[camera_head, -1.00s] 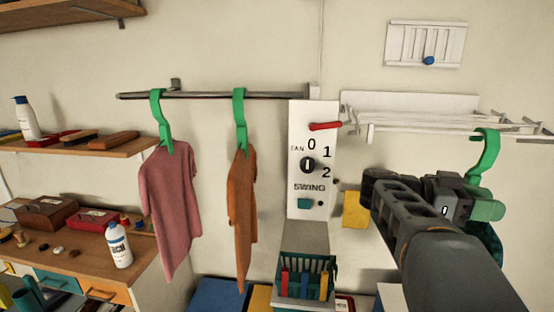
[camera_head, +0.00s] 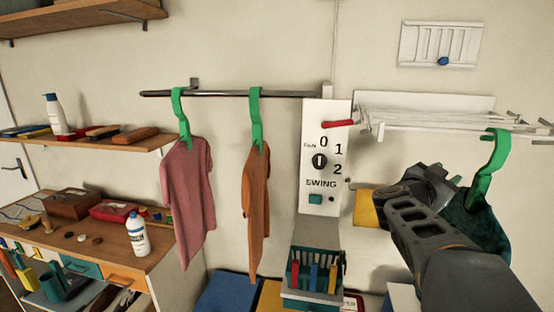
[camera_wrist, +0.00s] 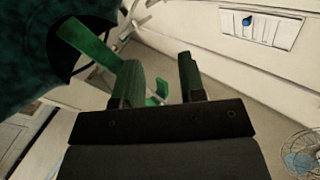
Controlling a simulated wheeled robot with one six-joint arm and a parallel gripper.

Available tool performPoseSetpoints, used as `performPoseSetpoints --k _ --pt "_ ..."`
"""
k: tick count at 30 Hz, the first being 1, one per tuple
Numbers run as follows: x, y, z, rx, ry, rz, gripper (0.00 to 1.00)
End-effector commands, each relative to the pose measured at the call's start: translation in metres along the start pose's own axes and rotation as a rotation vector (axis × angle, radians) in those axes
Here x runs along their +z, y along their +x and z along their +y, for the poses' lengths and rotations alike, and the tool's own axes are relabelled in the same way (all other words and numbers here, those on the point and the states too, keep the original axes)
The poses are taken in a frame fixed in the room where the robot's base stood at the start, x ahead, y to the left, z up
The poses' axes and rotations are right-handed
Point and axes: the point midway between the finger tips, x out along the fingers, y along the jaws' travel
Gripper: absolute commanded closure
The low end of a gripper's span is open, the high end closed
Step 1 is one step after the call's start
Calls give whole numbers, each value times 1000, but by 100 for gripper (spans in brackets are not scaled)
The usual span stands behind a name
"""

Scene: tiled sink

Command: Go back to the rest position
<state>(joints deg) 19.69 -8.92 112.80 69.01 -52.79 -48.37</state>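My gripper (camera_head: 440,184) is at the right in the head view, left of a green hanger (camera_head: 489,172) at the white wall rack (camera_head: 440,120). A dark teal garment (camera_head: 484,228) hangs below this hanger, partly hidden by my arm. In the wrist view my gripper (camera_wrist: 160,72) has its two fingers apart, with a visible gap. The green hanger (camera_wrist: 92,42) shows at the left finger, and a green part shows beyond the gap. I cannot tell whether the finger touches the hanger. The teal garment (camera_wrist: 38,45) fills the upper left there.
A pink shirt (camera_head: 188,195) and an orange shirt (camera_head: 256,205) hang from a rod (camera_head: 225,94) on green hangers. A switch panel (camera_head: 322,160) with a red lever is right of them. A basket (camera_head: 315,278) stands below. A workbench (camera_head: 90,245) is at the left.

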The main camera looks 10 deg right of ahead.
Motion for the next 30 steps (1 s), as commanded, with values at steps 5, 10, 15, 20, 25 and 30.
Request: performPoseSetpoints --k 5,10,15,20,25,30 --pt "58 -51 -66 -471 13 -292 63" --pt "123 -140 -80 -773 -100 -693 63" --pt "174 -228 -37 -881 -332 -1084 63" --pt "197 -284 28 -853 -604 -1338 63" --pt "200 -314 82 -842 -873 -1404 63" --pt "191 -327 80 -913 -894 -1347 63"
